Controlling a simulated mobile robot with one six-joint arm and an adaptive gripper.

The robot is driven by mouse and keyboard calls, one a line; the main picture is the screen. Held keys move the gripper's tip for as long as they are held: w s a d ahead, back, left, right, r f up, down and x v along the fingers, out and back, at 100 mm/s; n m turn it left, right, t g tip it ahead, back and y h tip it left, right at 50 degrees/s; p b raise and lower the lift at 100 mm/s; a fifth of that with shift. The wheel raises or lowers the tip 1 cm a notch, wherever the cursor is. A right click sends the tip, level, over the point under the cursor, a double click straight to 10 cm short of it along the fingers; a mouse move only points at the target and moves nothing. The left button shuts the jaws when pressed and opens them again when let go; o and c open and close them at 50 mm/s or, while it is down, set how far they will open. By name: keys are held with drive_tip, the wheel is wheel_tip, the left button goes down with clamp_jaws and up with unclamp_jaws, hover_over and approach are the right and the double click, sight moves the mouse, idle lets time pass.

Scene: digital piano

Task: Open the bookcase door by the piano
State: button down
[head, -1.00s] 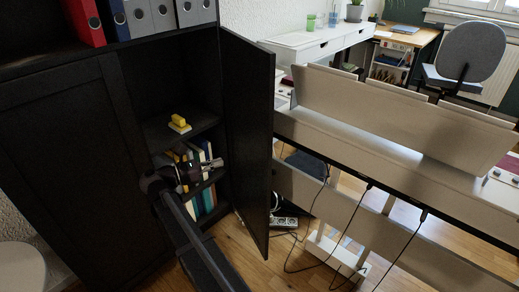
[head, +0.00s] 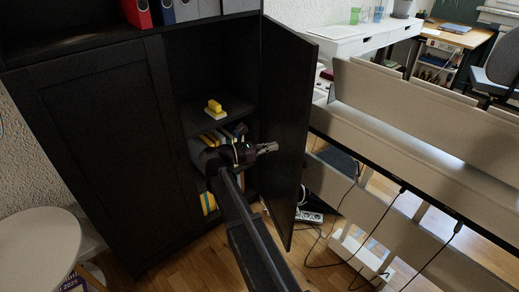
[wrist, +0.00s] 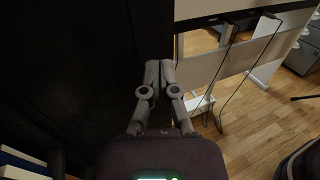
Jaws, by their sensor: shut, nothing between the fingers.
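The black bookcase has a right door (head: 284,125) that stands wide open, swung out toward the piano. The left door (head: 97,135) is closed. My gripper (head: 272,147) is at the open compartment, its fingers pointing right toward the inner face of the open door. In the wrist view my gripper (wrist: 159,66) is shut and empty, close to the dark door panel (wrist: 110,50) near its edge. Whether the fingertips touch the door I cannot tell. My arm hides part of the lower shelf.
A yellow object (head: 214,106) and several books (head: 208,203) are on the shelves. The white piano (head: 420,130) stands right of the door, with cables and a power strip (head: 309,216) below. A round white table (head: 38,245) is at lower left.

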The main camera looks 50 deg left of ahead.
sight(299, 141)
drive_tip(key=shift+x, duration=3.5)
